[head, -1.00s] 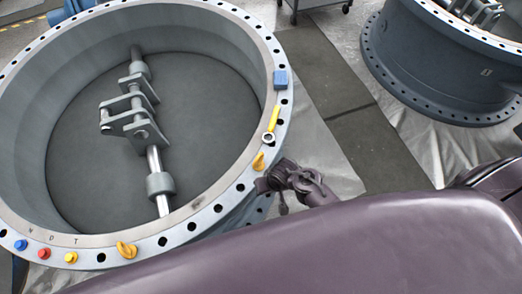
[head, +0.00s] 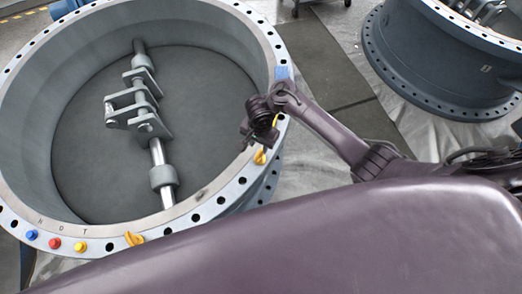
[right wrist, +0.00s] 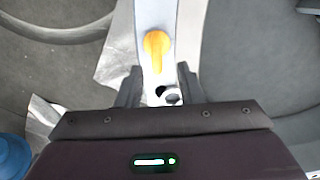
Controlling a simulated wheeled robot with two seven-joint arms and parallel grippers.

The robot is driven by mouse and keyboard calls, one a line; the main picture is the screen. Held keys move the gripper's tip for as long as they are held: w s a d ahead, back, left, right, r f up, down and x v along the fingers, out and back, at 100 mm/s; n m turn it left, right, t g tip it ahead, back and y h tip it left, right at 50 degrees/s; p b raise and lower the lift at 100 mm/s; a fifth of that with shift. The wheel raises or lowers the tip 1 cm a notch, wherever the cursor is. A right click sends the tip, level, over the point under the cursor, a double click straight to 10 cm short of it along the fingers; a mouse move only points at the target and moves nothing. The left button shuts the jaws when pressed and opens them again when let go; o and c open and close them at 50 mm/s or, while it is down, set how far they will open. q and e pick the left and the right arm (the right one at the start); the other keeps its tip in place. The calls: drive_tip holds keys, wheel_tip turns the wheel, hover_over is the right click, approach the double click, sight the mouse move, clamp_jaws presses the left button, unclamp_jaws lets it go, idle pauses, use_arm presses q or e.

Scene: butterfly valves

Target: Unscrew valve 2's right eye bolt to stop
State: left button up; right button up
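The near butterfly valve (head: 215,205) has a grey flange ring with bolt holes. Its right yellow eye bolt (head: 260,156) stands on the right side of the ring and also shows in the right wrist view (right wrist: 157,48). Another yellow eye bolt (head: 135,239) sits at the ring's front. My right gripper (head: 257,137) is over the ring's right side, just behind the right eye bolt. In the right wrist view its fingers (right wrist: 158,84) are apart with nothing gripped; the eye bolt lies ahead of them. My left gripper is not in view.
Blue, red and yellow knobs (head: 54,243) line the front. Another valve (head: 430,75) stands at the back right.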

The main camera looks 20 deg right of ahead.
sight(261, 149)
drive_tip(key=shift+w+d+r, duration=0.15)
drive_tip(key=shift+d, duration=0.15)
drive_tip(key=shift+d+f+m, duration=0.1)
drive_tip(key=shift+f+m, duration=0.15)
drive_tip(key=shift+m, duration=0.05)
wheel_tip(261, 149, down, 7)
drive_tip(key=b, duration=0.2)
drive_tip(key=shift+f+b, duration=0.1)
drive_tip(key=shift+b, duration=0.3)
clamp_jaws()
